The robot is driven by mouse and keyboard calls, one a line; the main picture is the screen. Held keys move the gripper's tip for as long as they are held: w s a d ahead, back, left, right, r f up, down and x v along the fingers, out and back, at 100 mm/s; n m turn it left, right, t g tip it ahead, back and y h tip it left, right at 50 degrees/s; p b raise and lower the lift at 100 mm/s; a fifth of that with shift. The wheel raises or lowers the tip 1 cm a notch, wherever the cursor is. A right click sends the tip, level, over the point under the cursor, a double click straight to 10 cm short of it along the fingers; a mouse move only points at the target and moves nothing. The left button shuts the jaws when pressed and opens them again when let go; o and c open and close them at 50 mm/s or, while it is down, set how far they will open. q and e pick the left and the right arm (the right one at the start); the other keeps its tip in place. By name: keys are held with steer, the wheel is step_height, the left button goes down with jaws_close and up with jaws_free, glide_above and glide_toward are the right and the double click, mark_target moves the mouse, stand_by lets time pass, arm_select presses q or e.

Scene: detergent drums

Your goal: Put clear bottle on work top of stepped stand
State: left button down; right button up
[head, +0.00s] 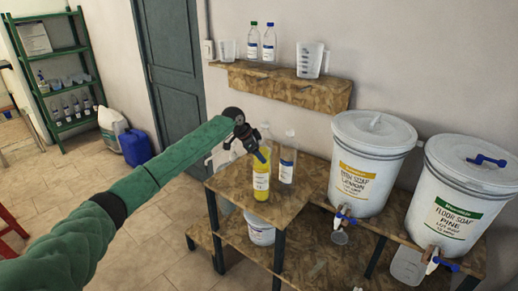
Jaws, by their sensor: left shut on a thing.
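My left gripper (262,154) is at the upper part of a bottle of yellow liquid (261,183) with a white label, and it is shut on it. That bottle is upright at the front of the upper wooden top of the stepped stand (230,184); whether its base touches the wood is hard to tell. A clear bottle (287,160) with a white and blue label stands upright just right of and behind it, apart from my fingers as far as I can see. My right gripper is out of view.
Two white soap drums (370,165) (462,190) with blue taps stand at the right. A wall shelf (290,85) holds bottles and jugs. A white bucket (260,232) sits under the top. A green rack (60,75) and blue canister (135,148) stand at the left.

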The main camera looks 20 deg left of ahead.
arm_select(q)
steer(key=shift+r, duration=0.1)
steer(key=shift+c, duration=1.1)
jaws_free()
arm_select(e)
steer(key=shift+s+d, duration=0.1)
arm_select(q)
steer(key=b+v, duration=0.1)
steer(key=v, duration=0.1)
steer(key=shift+s+a+r, duration=0.2)
steer(key=shift+s+r, duration=0.05)
steer(key=b+v, duration=0.3)
steer(key=v, duration=0.6)
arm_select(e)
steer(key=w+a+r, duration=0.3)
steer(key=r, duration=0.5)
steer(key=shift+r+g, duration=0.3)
arm_select(q)
steer(key=shift+r, duration=0.1)
